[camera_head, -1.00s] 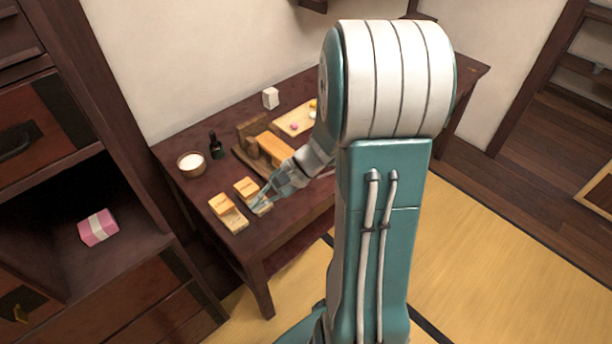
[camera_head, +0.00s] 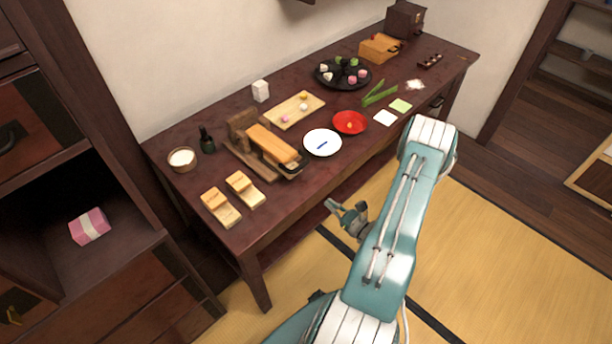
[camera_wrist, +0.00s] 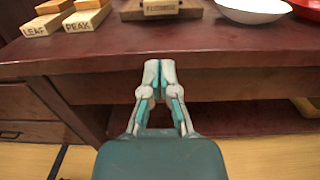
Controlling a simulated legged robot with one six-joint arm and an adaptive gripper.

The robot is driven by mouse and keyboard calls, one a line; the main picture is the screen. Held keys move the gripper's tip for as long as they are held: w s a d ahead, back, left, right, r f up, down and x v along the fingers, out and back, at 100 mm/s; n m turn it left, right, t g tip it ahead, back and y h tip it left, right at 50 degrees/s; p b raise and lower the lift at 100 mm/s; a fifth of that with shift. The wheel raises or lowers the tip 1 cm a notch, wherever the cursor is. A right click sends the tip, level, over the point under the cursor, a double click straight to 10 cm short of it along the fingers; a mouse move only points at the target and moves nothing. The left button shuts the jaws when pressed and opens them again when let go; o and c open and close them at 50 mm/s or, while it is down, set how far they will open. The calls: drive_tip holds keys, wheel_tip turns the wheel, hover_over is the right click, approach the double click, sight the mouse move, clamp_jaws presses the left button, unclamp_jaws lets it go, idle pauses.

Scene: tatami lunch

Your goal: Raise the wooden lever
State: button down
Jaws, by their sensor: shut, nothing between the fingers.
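A wooden device with a long light-wood bar (camera_head: 272,144) stands on the dark table; its front edge also shows in the wrist view (camera_wrist: 160,8). Whether this bar is the lever is unclear. Two small wooden blocks with raised pieces sit to its left, near the front edge: one marked LEAF (camera_head: 221,208) and one marked PEAK (camera_head: 245,189). They also show in the wrist view, LEAF (camera_wrist: 42,26) and PEAK (camera_wrist: 87,19). My gripper (camera_head: 333,205) is off the table's front edge, apart from everything. In the wrist view its fingertips (camera_wrist: 160,68) meet, empty.
A white plate (camera_head: 322,131) and a red plate (camera_head: 349,115) lie right of the device. A dark bottle (camera_head: 207,141) and a bowl (camera_head: 182,158) stand left. A board (camera_head: 294,104) and black platter (camera_head: 330,82) are behind. A cabinet (camera_head: 120,250) flanks the left.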

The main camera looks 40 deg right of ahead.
sight(309, 191)
idle(0.3)
drive_tip(key=w, duration=0.9)
drive_tip(key=shift+a+r, duration=0.1)
drive_tip(key=shift+a, duration=0.3)
drive_tip(key=r, duration=0.1)
drive_tip(key=w+r, duration=0.1)
drive_tip(key=r, duration=0.1)
drive_tip(key=shift+w, duration=0.3)
drive_tip(key=shift+w+r, duration=0.1)
drive_tip(key=shift+r, duration=0.4)
